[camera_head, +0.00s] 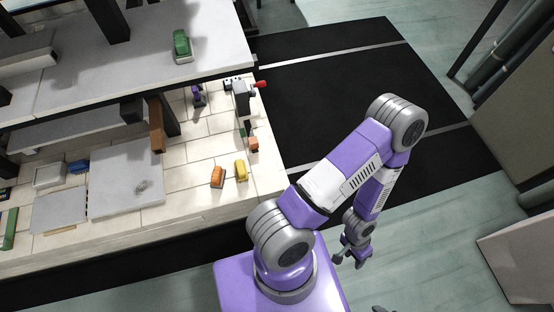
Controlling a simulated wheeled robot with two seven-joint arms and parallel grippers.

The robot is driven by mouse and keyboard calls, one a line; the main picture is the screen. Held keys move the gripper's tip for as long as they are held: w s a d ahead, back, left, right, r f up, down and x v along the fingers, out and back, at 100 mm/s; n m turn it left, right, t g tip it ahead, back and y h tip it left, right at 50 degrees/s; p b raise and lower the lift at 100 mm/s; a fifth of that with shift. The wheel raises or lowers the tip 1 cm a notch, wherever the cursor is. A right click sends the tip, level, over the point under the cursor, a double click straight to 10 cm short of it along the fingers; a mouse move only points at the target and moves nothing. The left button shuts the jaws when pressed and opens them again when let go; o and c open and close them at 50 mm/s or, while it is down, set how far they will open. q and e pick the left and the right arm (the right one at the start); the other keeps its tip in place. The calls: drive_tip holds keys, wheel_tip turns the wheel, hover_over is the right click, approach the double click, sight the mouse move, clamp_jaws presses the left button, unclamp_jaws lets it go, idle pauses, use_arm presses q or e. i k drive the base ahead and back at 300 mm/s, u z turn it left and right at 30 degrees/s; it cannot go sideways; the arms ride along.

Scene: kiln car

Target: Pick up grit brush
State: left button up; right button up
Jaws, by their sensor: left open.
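My left gripper (350,262) is open and empty. It hangs over the floor to the right of the kiln car, well away from the things on it. No item can be told for sure as the grit brush. Small candidates on the car's pale tile deck are an orange piece (217,176), a yellow piece (241,170), an orange and green piece (252,144) and a purple piece (198,96). A green piece (182,45) lies on the upper grey shelf.
The kiln car's tile deck (200,152) carries grey slabs (126,178) and dark and brown posts under the upper shelf (140,60). A grey clamp-like tool with a red end (259,84) stands at the deck's right edge. A black mat (335,90) lies clear beyond.

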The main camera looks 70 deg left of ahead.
sight(241, 174)
drive_tip(key=i, duration=0.55)
drive_tip(key=u, duration=3.65)
drive_tip(key=i, duration=0.5)
drive_tip(key=z, duration=0.1)
